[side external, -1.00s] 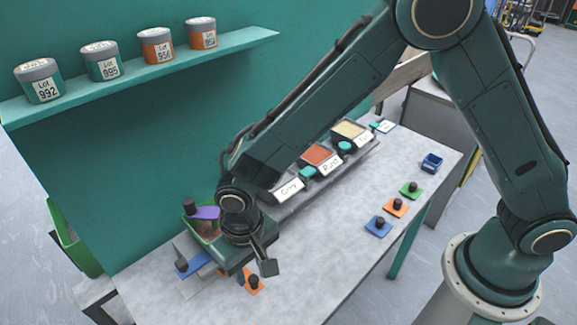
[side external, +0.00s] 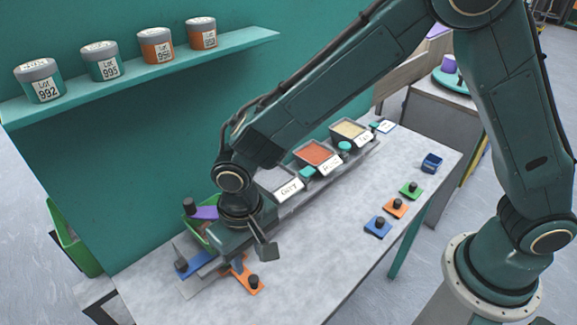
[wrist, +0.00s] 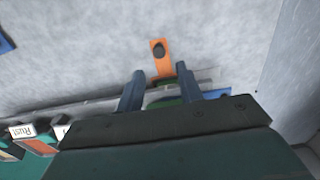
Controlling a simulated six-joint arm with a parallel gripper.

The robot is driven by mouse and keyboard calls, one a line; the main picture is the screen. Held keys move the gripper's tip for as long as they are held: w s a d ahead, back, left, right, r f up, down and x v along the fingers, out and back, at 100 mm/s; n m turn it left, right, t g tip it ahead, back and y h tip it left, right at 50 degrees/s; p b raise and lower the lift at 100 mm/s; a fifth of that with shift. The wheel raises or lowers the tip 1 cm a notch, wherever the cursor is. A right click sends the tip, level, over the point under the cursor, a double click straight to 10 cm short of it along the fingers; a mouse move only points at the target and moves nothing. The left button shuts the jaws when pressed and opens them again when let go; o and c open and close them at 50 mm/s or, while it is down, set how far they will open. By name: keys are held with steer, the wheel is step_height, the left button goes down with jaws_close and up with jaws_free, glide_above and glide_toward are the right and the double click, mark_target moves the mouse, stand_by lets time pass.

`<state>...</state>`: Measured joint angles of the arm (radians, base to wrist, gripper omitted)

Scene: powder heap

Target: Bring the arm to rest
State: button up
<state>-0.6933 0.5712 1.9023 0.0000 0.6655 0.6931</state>
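My gripper (wrist: 160,70) is open in the wrist view, its two blue-grey fingers well apart with nothing held between them. An orange plate with a black knob (wrist: 159,55) lies on the table just beyond the fingertips. In the side external view the wrist hangs over the table's near left end, and its body hides most of the fingers. The orange plate (side external: 241,271) shows beside and below it.
A row of trays with grey, rust (side external: 318,150) and yellow powder (side external: 348,128) stands along the wall side. The table middle is clear. Lidded jars stand on the shelf (side external: 150,72).

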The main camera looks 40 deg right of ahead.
steer(key=s+d+r+t+y, duration=0.1)
steer(key=s+d+r+t, duration=0.1)
steer(key=d+r, duration=1.35)
steer(key=s+d+r+t+h, duration=0.1)
steer(key=s+d+r+t, duration=0.2)
steer(key=s+d, duration=0.9)
step_height(320, 180, up, 3)
steer(key=shift+s+d+r+t, duration=0.2)
steer(key=shift+s+d+t, duration=0.1)
steer(key=shift+s, duration=0.75)
